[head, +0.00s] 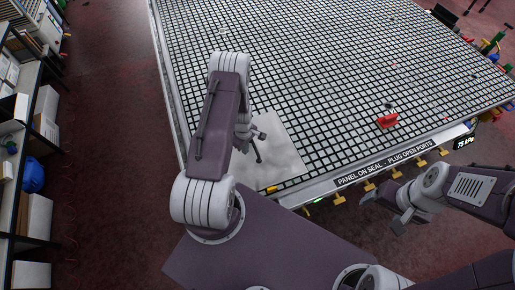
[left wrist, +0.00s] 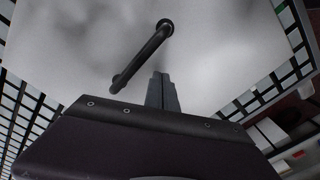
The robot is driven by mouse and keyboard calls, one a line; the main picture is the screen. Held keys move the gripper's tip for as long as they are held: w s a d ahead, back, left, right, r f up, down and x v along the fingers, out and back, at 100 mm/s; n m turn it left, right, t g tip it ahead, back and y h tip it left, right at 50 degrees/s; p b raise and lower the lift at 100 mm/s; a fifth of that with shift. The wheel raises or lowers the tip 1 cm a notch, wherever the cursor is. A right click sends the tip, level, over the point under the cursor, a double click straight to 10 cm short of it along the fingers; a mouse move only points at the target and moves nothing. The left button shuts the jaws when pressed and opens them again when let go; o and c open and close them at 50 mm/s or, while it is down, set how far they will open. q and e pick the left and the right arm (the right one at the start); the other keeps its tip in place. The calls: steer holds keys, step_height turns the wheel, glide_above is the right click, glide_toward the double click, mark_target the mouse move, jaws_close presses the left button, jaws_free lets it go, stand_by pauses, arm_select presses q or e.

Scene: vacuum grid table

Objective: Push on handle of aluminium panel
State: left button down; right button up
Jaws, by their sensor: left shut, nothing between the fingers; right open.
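The pale grey aluminium panel (head: 283,150) lies on the near left part of the grid table, partly hidden behind my left arm. In the left wrist view the panel (left wrist: 225,60) fills most of the upper picture. Its dark bar handle (left wrist: 142,57) runs slantwise there. My left gripper (left wrist: 161,78) has its fingers together and empty, just right of the handle's lower end; I cannot tell whether they touch. In the head view my left gripper (head: 248,138) is over the panel's left part. My right gripper (head: 387,212) is open and empty in front of the table's front edge.
The black-and-white grid table (head: 310,60) is mostly clear beyond the panel. A red object (head: 388,121) stands near its front edge. Several yellow valves (head: 339,200) line that edge below a sign (head: 385,165) and a display reading 75 kPa (head: 464,143). Shelves (head: 55,100) stand left.

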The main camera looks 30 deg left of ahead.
arm_select(q)
steer(key=shift+w+d+b, duration=0.35)
steer(key=shift+w+d, duration=0.35)
steer(key=shift+w, duration=0.15)
steer(key=shift+w+b, duration=0.2)
steer(key=shift+b, duration=0.55)
stand_by(2.3)
stand_by(0.4)
steer(key=shift+s+a, duration=0.4)
steer(key=shift+s, duration=0.2)
steer(key=shift+s+a+p, duration=0.3)
steer(key=shift+s+a, duration=0.35)
steer(key=shift+s, duration=0.2)
step_height(320, 180, up, 8)
steer(key=p, duration=0.6)
